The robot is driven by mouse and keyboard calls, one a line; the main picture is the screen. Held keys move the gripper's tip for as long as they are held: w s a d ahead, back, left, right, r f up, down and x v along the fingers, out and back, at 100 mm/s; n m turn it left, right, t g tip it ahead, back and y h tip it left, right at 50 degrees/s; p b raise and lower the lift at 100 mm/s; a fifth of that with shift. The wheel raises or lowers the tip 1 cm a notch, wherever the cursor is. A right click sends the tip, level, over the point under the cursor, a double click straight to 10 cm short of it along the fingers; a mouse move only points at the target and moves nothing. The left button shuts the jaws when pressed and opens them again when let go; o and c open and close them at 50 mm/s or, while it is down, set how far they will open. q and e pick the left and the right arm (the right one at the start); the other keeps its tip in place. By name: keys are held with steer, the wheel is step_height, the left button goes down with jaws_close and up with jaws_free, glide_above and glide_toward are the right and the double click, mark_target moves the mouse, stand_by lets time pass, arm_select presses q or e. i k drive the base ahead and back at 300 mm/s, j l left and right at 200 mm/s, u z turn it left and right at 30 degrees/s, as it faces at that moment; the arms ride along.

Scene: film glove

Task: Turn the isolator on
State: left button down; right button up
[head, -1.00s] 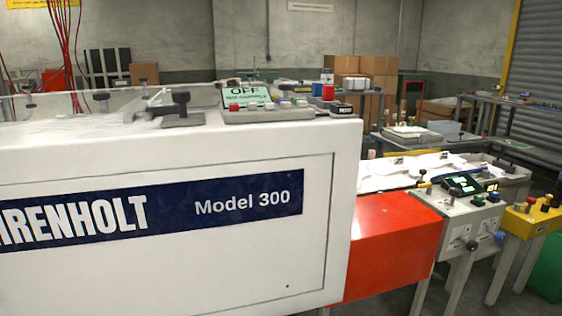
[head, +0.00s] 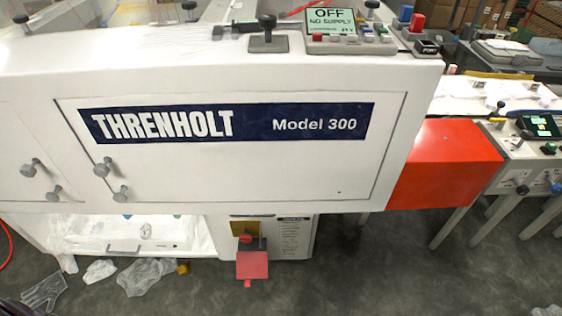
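A small red rotary handle (head: 247,239) on a yellow plate (head: 244,227) sits low on the front of the white Threnholt Model 300 machine, below its main cover; it looks like the isolator. A red box or tag (head: 252,265) is directly below the handle. The handle's exact position is too small to tell. The display (head: 331,19) on top of the machine reads "OFF" and "NO SUPPLY". Neither of my grippers is in view.
The white machine cover (head: 230,175) overhangs the isolator area. Clear gloves or film (head: 150,275) lie on the floor at lower left. A red guard (head: 447,163) and a conveyor bench with controls are at right. The floor (head: 380,270) in front at right is free.

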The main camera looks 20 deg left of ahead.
mark_target(245, 238)
steer(key=u, duration=0.85)
steer(key=j+z, duration=0.1)
steer(key=j, duration=0.15)
